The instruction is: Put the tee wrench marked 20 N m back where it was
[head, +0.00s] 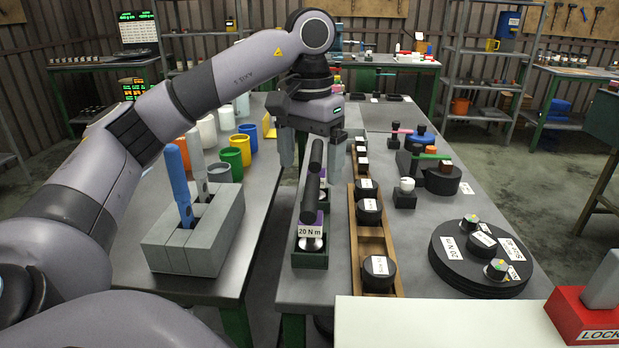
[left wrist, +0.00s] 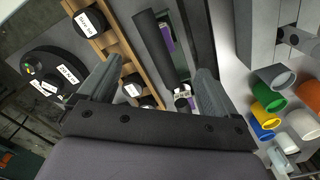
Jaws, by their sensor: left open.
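The tee wrench marked 20 N m (head: 311,195) has a long black bar and a white label at its near end. It lies lengthwise over a narrow dark green holder (head: 310,261) with purple pads. It also shows in the left wrist view (left wrist: 156,48), its bar between my fingers. My left gripper (head: 312,163) is open above the wrench, one finger on each side of the bar, pointing down. In the left wrist view the left gripper (left wrist: 159,68) has clear gaps beside the bar. The far end of the wrench is partly hidden by my gripper. My right gripper is not in view.
A wooden rack (head: 356,240) with labelled black discs stands close on the right. A round black plate (head: 474,280) lies farther right. A gap separates the two benches.

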